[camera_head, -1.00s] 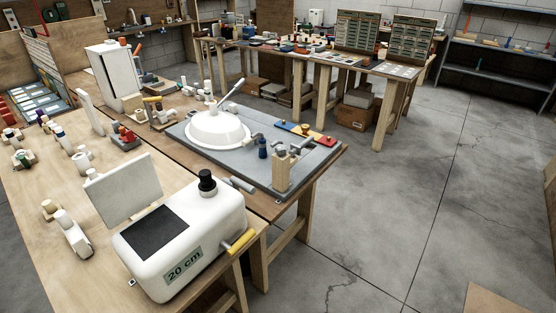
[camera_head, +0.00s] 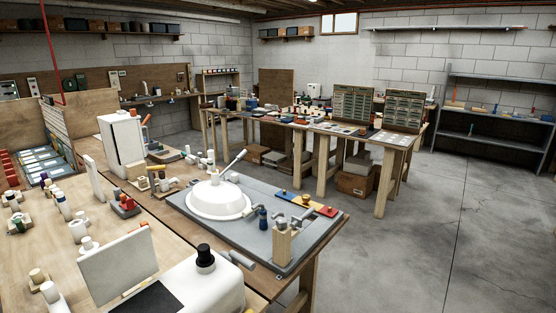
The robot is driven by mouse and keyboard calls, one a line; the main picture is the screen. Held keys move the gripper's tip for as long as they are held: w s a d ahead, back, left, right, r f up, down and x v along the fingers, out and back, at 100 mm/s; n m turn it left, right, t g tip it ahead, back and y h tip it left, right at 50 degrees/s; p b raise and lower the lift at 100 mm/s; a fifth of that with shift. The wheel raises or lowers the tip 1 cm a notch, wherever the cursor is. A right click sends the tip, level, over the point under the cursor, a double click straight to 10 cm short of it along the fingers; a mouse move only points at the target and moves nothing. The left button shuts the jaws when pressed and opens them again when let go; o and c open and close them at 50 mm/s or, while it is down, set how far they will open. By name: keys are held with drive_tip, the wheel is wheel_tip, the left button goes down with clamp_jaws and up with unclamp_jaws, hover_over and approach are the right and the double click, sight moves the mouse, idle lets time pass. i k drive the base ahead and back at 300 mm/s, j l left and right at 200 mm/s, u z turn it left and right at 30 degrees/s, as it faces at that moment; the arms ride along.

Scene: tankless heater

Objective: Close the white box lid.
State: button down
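A white box (camera_head: 215,288) with rounded edges stands on the wooden bench at the bottom, its lower part cut off by the frame edge. A flat whitish lid panel (camera_head: 118,262) stands raised at its back left side, so the box looks open. A dark rectangular area (camera_head: 150,298) shows on top in front of the panel. A black knob (camera_head: 205,257) sits on the box's top right. My gripper is not in view, so its state does not show.
A grey board (camera_head: 190,205) with a white dome (camera_head: 219,200) and lever lies behind the box. A tall white cabinet (camera_head: 122,142) and small fittings stand on the bench at left. Open concrete floor (camera_head: 420,250) lies to the right.

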sight(110, 270)
drive_tip(key=i+j+z, duration=0.1)
drive_tip(key=j+z, duration=0.2)
drive_tip(key=j, duration=1.4)
drive_tip(key=k+j+z, duration=0.1)
drive_tip(key=j+z, duration=0.2)
drive_tip(key=j, duration=1.4)
drive_tip(key=j+z, duration=0.15)
drive_tip(key=j, duration=0.5)
drive_tip(key=k+j+z, duration=0.2)
drive_tip(key=j, duration=0.5)
drive_tip(key=j+z, duration=0.3)
drive_tip(key=j, duration=0.4)
drive_tip(key=k+j, duration=0.55)
drive_tip(key=j, duration=0.25)
drive_tip(key=i+l, duration=0.35)
drive_tip(key=l, duration=0.15)
